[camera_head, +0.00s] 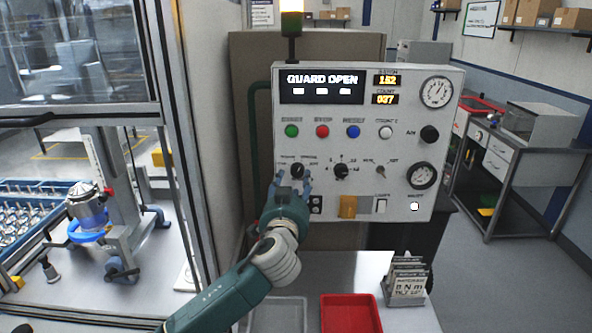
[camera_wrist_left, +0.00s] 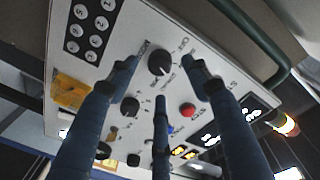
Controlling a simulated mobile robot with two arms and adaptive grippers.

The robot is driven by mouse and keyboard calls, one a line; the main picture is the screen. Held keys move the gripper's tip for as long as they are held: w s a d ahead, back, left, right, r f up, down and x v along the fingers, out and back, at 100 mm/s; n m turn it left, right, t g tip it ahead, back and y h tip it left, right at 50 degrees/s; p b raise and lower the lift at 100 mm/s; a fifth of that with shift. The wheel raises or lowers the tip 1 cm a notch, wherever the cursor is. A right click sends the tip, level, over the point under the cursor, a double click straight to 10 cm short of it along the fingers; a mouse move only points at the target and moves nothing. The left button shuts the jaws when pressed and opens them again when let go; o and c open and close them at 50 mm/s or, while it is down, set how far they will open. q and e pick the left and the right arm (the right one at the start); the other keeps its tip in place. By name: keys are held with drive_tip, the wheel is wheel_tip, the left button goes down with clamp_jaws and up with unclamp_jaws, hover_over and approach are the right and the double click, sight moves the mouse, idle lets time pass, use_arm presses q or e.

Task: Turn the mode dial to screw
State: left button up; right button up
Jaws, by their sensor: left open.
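The mode dial is a black knob (camera_head: 297,170) at the left of the grey control panel (camera_head: 350,112), with small labels around it that I cannot read surely. In the left wrist view the dial (camera_wrist_left: 159,63) sits between the spread blue fingertips. Its pointer direction is not clear. My left gripper (camera_head: 294,183) is open in front of the panel, just below and around the dial, its fingers pointing at it. It also shows in the left wrist view (camera_wrist_left: 159,78); I cannot tell whether any finger touches the knob. My right gripper is not in view.
A second black dial (camera_head: 341,171) and a small switch (camera_head: 380,171) are to the right. Green, red and blue buttons (camera_head: 322,131) run above. The display (camera_head: 321,85) reads "GUARD OPEN". A red tray (camera_head: 350,312) and a card holder (camera_head: 406,282) stand on the table below.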

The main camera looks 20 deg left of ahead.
sight(297, 173)
use_arm(q)
drive_tip(key=shift+w+a+p, duration=0.2)
drive_tip(key=shift+w+p, duration=0.15)
drive_tip(key=shift+w, duration=0.75)
drive_tip(key=shift+w+a+p, duration=0.2)
drive_tip(key=shift+w+p, duration=0.1)
drive_tip(key=shift+w, duration=0.8)
drive_tip(key=shift+f, duration=0.1)
drive_tip(key=c, duration=1.2)
